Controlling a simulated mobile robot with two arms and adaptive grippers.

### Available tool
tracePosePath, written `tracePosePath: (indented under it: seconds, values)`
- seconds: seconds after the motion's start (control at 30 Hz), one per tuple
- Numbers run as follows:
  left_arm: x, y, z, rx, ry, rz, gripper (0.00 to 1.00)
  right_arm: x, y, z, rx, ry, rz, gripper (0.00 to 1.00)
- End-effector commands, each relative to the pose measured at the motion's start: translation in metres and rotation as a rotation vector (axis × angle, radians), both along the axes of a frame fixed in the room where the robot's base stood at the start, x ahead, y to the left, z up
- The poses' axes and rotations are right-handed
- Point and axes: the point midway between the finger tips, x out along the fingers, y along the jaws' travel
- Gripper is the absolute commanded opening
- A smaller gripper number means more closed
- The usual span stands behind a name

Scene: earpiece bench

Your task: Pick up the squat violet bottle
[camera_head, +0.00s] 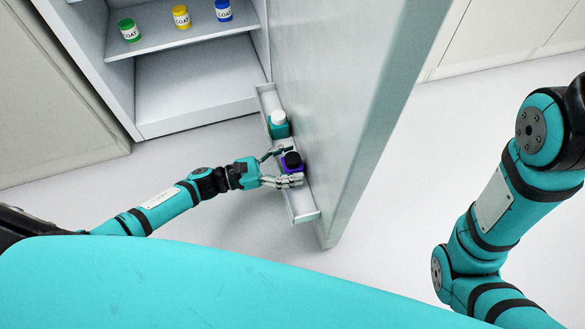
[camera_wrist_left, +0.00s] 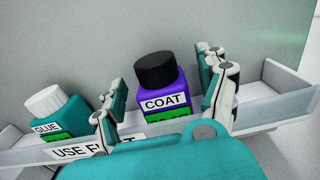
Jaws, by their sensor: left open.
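The squat violet bottle (camera_head: 290,169) with a black cap stands in a narrow door shelf. In the left wrist view the violet bottle (camera_wrist_left: 178,88) has a white COAT label over a green band. My left gripper (camera_head: 281,168) is open at the shelf, with one finger on each side of the bottle. In the left wrist view the fingers of my left gripper (camera_wrist_left: 162,102) flank the bottle, with a gap visible at the right; whether the left finger touches is unclear. The bottle's lower part is hidden behind the shelf lip and gripper. My right gripper is out of view.
A teal bottle (camera_head: 278,127) with a white cap and GLUE label stands beside it in the same door shelf (camera_head: 305,216). The open door (camera_head: 330,90) rises behind. Green (camera_head: 129,31), yellow (camera_head: 181,17) and blue (camera_head: 223,10) bottles stand on the cabinet shelf.

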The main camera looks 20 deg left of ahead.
Motion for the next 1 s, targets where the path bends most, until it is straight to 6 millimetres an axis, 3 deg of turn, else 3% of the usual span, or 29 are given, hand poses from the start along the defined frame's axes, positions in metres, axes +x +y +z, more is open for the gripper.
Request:
tracePosePath:
  seconds: [0.3,0.8,1.0]
  values:
    - [0.0034,-0.0058,0.0003,0.001,0.001,0.001,0.75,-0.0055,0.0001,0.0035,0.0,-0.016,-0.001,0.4]
    - [0.0032,-0.0055,0.0001,-0.001,0.001,0.0,0.1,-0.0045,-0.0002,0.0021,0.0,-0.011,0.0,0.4]
    - [0.0035,-0.0055,0.0009,-0.001,-0.001,0.0,0.07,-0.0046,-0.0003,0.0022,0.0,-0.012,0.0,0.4]
